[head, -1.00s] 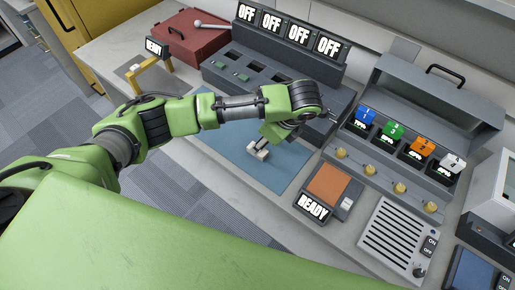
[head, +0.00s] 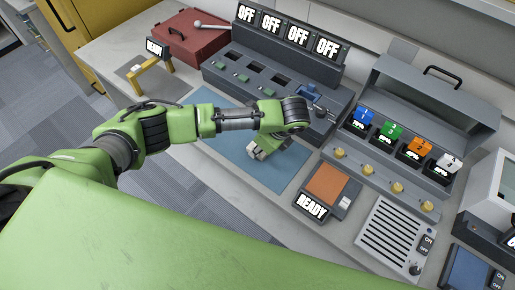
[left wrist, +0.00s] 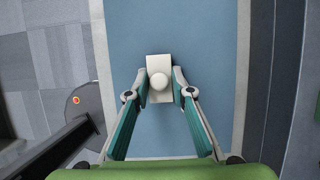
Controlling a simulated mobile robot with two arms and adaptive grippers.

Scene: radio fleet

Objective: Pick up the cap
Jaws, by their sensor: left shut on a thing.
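The cap (left wrist: 159,66), a small pale block with a round knob on it, shows in the left wrist view between the two fingers of my left gripper (left wrist: 159,88). The fingers touch its left and right sides and are shut on it. Blue mat lies around and beyond it. In the head view my left gripper (head: 261,150) points down over the blue mat (head: 225,145), under the green wrist. There the cap cannot be told apart from the gripper. How far it is above the mat is unclear. My right gripper is not in view.
A dark charger rack (head: 270,75) with OFF signs stands behind the mat. A blue piece (head: 309,93) sits at its right end. An orange pad (head: 328,184) with a READY sign lies right of the mat. A red case (head: 190,38) stands at the back left.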

